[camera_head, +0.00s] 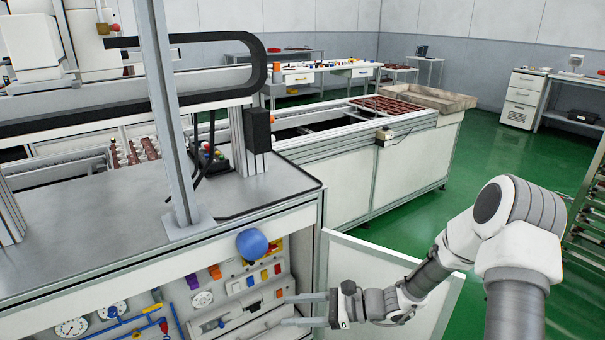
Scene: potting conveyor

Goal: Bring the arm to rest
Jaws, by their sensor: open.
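My arm (455,250) comes in from the lower right, bends at the elbow and reaches left. My gripper (303,310) is at the lower middle, in front of the machine's control panel (240,284). Its two fingers point left and are apart, with nothing seen between them. I cannot tell whether the fingertips touch the panel. A white cabinet door (375,270) stands open behind my wrist.
A conveyor (350,125) runs behind, with brown trays (385,105). A metal rack (590,215) stands at right. Green floor (480,150) is clear between them.

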